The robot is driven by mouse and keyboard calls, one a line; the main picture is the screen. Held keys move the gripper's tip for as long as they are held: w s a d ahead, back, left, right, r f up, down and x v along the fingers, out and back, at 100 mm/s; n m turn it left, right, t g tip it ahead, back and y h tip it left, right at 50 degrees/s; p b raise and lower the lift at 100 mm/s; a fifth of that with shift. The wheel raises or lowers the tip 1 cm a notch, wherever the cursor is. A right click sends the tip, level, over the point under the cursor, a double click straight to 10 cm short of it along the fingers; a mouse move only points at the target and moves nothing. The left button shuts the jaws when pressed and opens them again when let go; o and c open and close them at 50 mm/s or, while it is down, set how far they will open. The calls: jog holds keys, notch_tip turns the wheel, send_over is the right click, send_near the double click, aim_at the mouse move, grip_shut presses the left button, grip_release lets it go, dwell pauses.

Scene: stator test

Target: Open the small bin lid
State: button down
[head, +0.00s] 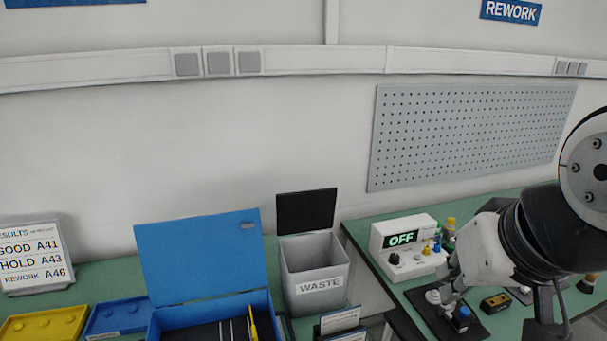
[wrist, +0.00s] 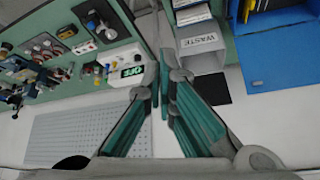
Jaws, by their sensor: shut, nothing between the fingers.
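The small grey bin (head: 316,268) marked WASTE stands left of the gap between the two green benches. Its dark lid (head: 306,211) is upright at the bin's back edge, and the bin's mouth is uncovered. The wrist view shows the bin (wrist: 200,46) and its dark lid (wrist: 210,90) upside down, to the right of the fingers. My gripper (wrist: 162,62) is shut and empty. In the head view my gripper (head: 450,292) is over the right bench, right of the bin and apart from it; its fingertips are hard to make out there.
A blue box (head: 200,260) with a raised lid stands left of the bin. Right of it are a white tester (head: 405,245) reading OFF, and small parts on a black plate (head: 425,310). Yellow (head: 45,325) and blue trays lie far left.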

jog(key=w+a+f+m+t, duration=0.2)
jog(key=w+f+m, duration=0.1)
jog(key=w, duration=0.9)
jog(key=m+t+y+b, duration=0.4)
jog(key=m+t, duration=0.7)
jog(key=m, duration=0.1)
send_near(308, 202)
jog(key=x, duration=0.7)
jog(key=shift+r, duration=0.1)
